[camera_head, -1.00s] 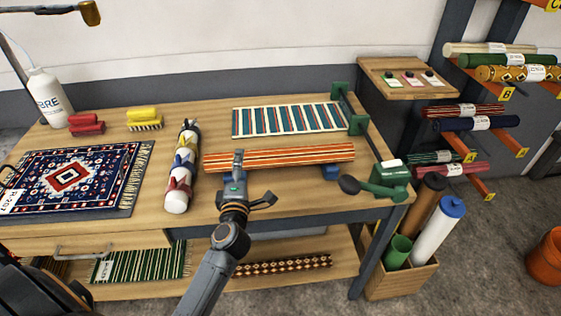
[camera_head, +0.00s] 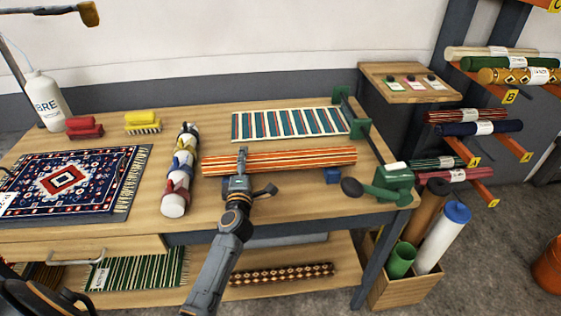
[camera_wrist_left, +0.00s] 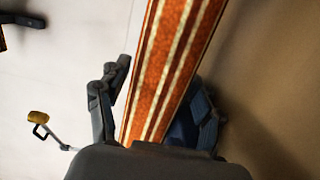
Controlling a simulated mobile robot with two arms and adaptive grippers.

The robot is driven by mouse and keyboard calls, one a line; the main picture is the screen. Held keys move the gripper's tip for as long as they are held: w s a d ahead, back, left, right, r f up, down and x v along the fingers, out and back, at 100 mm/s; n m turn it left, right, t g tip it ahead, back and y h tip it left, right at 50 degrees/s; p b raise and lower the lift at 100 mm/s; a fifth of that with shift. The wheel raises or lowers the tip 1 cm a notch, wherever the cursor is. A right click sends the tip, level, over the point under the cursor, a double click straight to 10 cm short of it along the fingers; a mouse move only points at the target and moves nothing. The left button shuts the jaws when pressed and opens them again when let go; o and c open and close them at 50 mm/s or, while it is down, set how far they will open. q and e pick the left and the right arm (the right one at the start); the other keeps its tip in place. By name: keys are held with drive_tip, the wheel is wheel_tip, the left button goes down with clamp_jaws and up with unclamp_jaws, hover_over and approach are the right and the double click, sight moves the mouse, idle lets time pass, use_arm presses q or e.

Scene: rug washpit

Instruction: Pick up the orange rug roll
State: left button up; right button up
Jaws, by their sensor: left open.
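The orange rug roll (camera_head: 310,158), striped orange, cream and dark, lies sideways across the bench, with a blue support block (camera_head: 332,175) under its right part. My left gripper (camera_head: 257,171) is at the roll's left part. One finger reaches up over the roll and the other is on its near side. In the left wrist view the roll (camera_wrist_left: 172,70) runs between the spread fingers of the gripper (camera_wrist_left: 160,95). The gripper is open, and I cannot tell whether a finger touches the roll. My right gripper is not in view.
A green clamp-like device with a dark knob (camera_head: 390,183) is at the right bench end. A patterned rug (camera_head: 70,180) covers the left.

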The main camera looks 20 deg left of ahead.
use_arm(q)
drive_tip(key=shift+r, duration=0.15)
clamp_jaws()
